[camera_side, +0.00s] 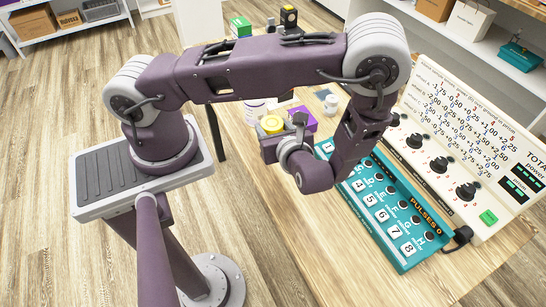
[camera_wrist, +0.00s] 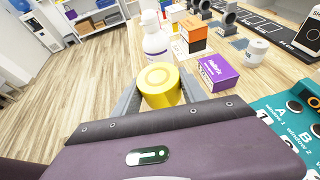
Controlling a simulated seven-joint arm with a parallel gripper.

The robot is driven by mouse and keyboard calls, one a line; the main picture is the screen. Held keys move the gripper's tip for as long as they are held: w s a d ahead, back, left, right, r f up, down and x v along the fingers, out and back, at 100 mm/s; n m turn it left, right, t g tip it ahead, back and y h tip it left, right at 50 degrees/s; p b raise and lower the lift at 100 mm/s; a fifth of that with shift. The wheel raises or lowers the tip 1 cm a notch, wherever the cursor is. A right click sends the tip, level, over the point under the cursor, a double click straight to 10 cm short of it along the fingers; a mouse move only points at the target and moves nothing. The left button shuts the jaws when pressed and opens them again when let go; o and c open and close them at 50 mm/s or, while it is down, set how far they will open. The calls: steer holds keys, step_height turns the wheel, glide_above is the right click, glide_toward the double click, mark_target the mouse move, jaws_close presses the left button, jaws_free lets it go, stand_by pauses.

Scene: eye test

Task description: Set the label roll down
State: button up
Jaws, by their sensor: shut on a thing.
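The label roll, a yellow disc-like roll with rings on its top (camera_wrist: 160,84), is between my gripper's grey fingers (camera_wrist: 160,96) in the wrist view. My gripper is shut on it. In the side view the yellow roll (camera_side: 272,124) shows at the end of my gripper (camera_side: 272,138), partly hidden by my wrist. The wooden table (camera_side: 262,206) lies below. I cannot tell whether the roll's underside touches the table.
A white bottle (camera_wrist: 156,42) stands just beyond the roll. A purple box (camera_wrist: 224,71) is to its right, with an orange and black box (camera_wrist: 193,36) and a white jar (camera_wrist: 257,50) farther back. A teal panel (camera_side: 385,213) and a cream panel (camera_side: 460,140) stand to the right.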

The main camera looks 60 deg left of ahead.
step_height(320, 180, down, 10)
steer(key=shift+w+a+r, duration=0.1)
steer(key=o, duration=1.4)
